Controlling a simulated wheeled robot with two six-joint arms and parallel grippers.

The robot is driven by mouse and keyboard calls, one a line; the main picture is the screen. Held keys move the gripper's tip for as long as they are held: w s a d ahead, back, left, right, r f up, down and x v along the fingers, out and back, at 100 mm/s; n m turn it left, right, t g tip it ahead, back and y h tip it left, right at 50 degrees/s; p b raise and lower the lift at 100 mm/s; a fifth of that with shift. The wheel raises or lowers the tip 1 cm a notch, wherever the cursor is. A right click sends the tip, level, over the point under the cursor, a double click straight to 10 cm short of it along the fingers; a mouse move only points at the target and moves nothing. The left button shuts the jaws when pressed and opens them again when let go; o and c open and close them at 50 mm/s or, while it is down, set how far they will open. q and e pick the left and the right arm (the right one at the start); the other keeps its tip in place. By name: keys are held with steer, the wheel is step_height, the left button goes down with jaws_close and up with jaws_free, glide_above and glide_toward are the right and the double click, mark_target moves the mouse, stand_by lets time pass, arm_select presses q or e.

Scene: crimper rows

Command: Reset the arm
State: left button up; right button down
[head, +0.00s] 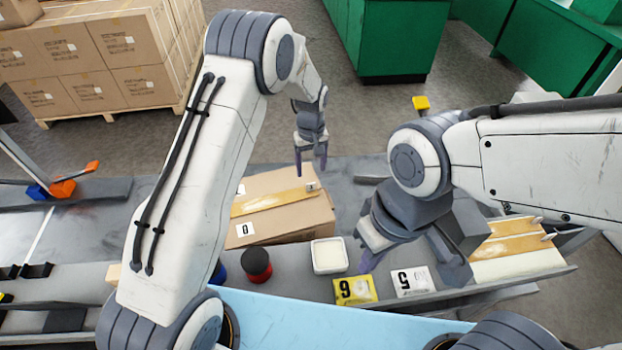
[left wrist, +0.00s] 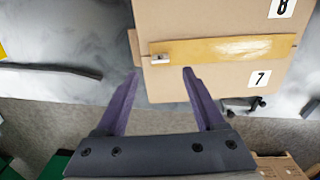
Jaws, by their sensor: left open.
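My left gripper (head: 312,168) hangs open and empty above the far side of a cardboard box (head: 280,222), pointing down. In the left wrist view its two purple fingers (left wrist: 160,78) are apart, with nothing between them. There a cardboard box (left wrist: 215,62) with yellow tape and labels 8 and 7 lies beyond the fingertips. My right gripper (head: 412,268) looks open, its fingers spread above the bench near a yellow card marked 6 (head: 355,290) and a white card marked 5 (head: 412,281). I see nothing held in it.
A red and black round object (head: 256,265) and a white square container (head: 329,256) stand on the bench in front of the box. Another taped box (head: 516,245) is at right. Stacked cartons (head: 95,55) and green cabinets (head: 387,38) stand behind. Grey floor lies between them.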

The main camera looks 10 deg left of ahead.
arm_select(q)
steer(key=shift+r, duration=1)
